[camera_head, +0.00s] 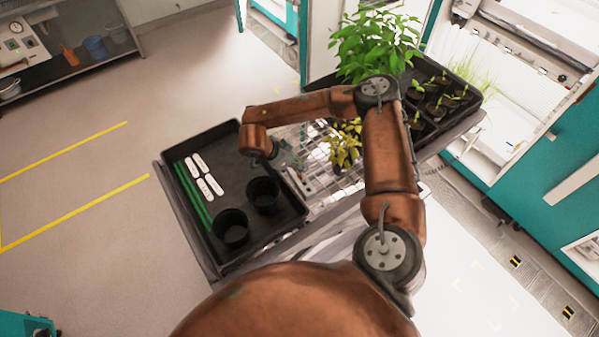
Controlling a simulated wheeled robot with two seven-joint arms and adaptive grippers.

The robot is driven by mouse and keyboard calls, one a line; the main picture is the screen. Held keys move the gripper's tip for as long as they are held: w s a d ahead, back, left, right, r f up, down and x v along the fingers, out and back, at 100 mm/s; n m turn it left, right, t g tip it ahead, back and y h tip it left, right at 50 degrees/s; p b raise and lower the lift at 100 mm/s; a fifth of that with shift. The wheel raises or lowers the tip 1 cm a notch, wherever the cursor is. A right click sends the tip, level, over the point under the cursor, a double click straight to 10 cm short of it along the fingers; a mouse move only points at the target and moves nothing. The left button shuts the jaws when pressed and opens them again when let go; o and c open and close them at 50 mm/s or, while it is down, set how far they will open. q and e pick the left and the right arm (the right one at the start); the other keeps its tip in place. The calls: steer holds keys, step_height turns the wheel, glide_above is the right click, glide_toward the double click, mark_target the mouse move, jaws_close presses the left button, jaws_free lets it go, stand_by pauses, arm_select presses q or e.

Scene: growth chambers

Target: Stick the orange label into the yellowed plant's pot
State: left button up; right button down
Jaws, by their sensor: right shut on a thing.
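The yellowed plant (343,148) stands near the middle of the view, with yellow-green leaves, partly behind my right arm. My right gripper (306,182) is to the left of the plant, low over the wire-grid area beside the black tray. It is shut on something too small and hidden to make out. I cannot see the orange label anywhere. My left gripper is not in view.
A black tray (172,164) on the left holds several white labels (205,176), green stakes (191,193) and two empty black pots (231,227) (264,194). A leafy green plant (372,42) and a seedling tray (467,101) stand behind my arm. The floor at left is clear.

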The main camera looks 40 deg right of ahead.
steer(key=shift+r+p, duration=1.45)
steer(key=shift+r, duration=0.95)
